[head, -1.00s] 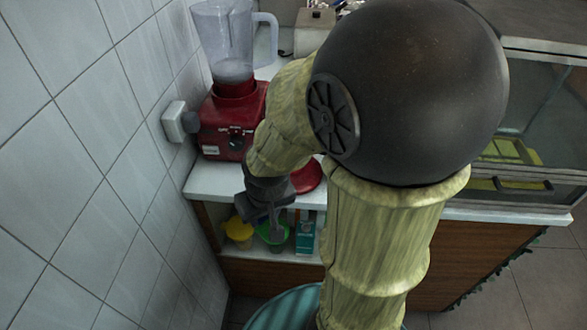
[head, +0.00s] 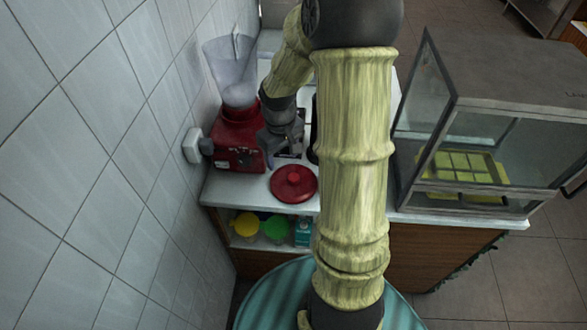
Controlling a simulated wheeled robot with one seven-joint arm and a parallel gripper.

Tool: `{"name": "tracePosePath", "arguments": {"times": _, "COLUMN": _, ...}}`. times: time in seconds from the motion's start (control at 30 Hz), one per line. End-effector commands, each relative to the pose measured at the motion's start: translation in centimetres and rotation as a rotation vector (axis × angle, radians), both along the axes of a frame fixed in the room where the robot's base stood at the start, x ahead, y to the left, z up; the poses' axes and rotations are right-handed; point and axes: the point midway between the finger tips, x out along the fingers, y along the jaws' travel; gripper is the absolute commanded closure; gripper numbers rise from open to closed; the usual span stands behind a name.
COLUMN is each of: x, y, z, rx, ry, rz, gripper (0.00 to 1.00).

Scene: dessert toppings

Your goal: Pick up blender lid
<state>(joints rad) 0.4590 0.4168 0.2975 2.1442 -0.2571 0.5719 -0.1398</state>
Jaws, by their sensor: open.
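The blender lid (head: 293,184) is a round red disc with a raised knob. It lies flat on the white counter near its front edge, to the right of the red blender base. The blender (head: 238,140) stands against the tiled wall with a clear jug on top. My gripper (head: 276,160) is behind and slightly left of the lid in the picture, beside the blender base. It is open and apart from the lid, and its fingers are small and partly blurred into the dark background.
A glass display case (head: 470,150) with a yellow tray stands to the right on the counter. A shelf below holds a yellow cup (head: 244,225), a green cup (head: 276,229) and a teal box (head: 303,233). A round teal-striped surface (head: 262,305) is at the bottom.

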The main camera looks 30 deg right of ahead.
Motion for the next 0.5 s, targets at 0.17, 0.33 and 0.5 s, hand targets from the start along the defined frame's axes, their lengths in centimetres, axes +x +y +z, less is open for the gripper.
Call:
{"name": "tracePosePath", "arguments": {"times": 0.17, "x": 1.7, "y": -2.9, "z": 3.4, "rx": 0.019, "ry": 0.028, "rz": 0.014, "gripper": 0.41}}
{"name": "tracePosePath", "arguments": {"times": 0.33, "x": 2.4, "y": -4.1, "z": 3.8, "rx": 0.027, "ry": 0.037, "rz": 0.022, "gripper": 0.41}}
{"name": "tracePosePath", "arguments": {"times": 0.5, "x": 2.4, "y": -4.1, "z": 3.5, "rx": 0.026, "ry": 0.037, "rz": 0.025, "gripper": 0.41}}
